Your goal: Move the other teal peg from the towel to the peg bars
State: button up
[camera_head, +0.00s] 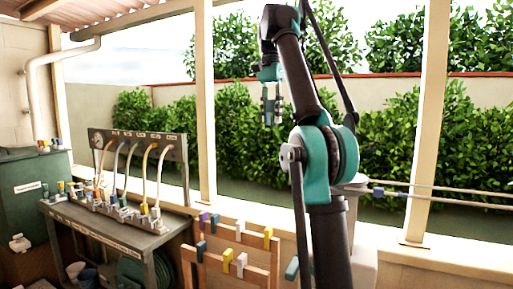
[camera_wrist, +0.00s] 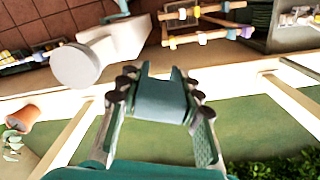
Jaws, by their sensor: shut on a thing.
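My gripper (camera_head: 271,108) is raised high in front of the hedge, well above and apart from the wooden peg bars. In the wrist view my gripper (camera_wrist: 160,98) is shut on a teal peg (camera_wrist: 160,97), which spans the gap between its fingertips. The peg bars (camera_head: 243,247) stand low in front of the wall, right of the bench. They carry purple, teal, white and yellow pegs. Teal pegs there include an upper one (camera_head: 214,223) and a lower one (camera_head: 201,250). In the wrist view the bars (camera_wrist: 212,38) are at the top. I cannot make out the towel.
A bench (camera_head: 108,225) with hoses and taps stands at the left, beside a green cabinet (camera_head: 40,190). Posts (camera_head: 205,105) flank the hedge. A terracotta pot (camera_wrist: 23,117) lies at the wrist view's left.

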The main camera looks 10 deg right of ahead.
jog(key=w+a+f+m, duration=0.25)
jog(key=w+f, duration=0.35)
jog(key=f, duration=0.3)
jog(key=m, duration=1.1)
send_over(257, 270)
notch_tip(257, 270, down, 35)
jog(key=shift+w+f, duration=0.1)
jog(key=shift+f, duration=5.85)
jog(key=o, duration=0.9)
